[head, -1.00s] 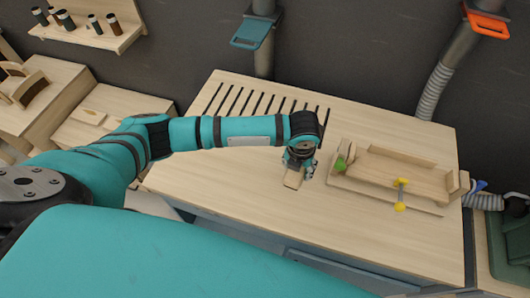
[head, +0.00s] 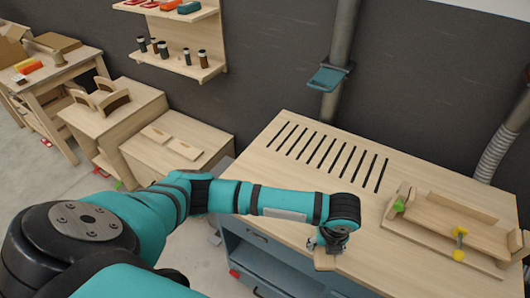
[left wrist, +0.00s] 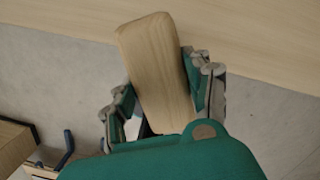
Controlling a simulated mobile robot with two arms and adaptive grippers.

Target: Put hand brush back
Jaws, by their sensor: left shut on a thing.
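The hand brush shows as a pale wooden block with rounded corners, in the left wrist view (left wrist: 157,65) and, small, in the head view (head: 325,261). Its bristles are hidden. My left gripper (head: 328,241) is shut on it; in the left wrist view the gripper's fingers (left wrist: 163,95) lie along both sides of the wood. It holds the brush at the front edge of the slotted workbench (head: 300,165). Whether the brush touches the bench top I cannot tell. My right gripper is not in view.
A wooden jig with green and yellow clamps (head: 450,226) stands on the bench's right. A low wooden cabinet (head: 180,160) with small wooden pieces stands at left. A teal duct flap (head: 326,79) hangs behind. Floor shows between the furniture.

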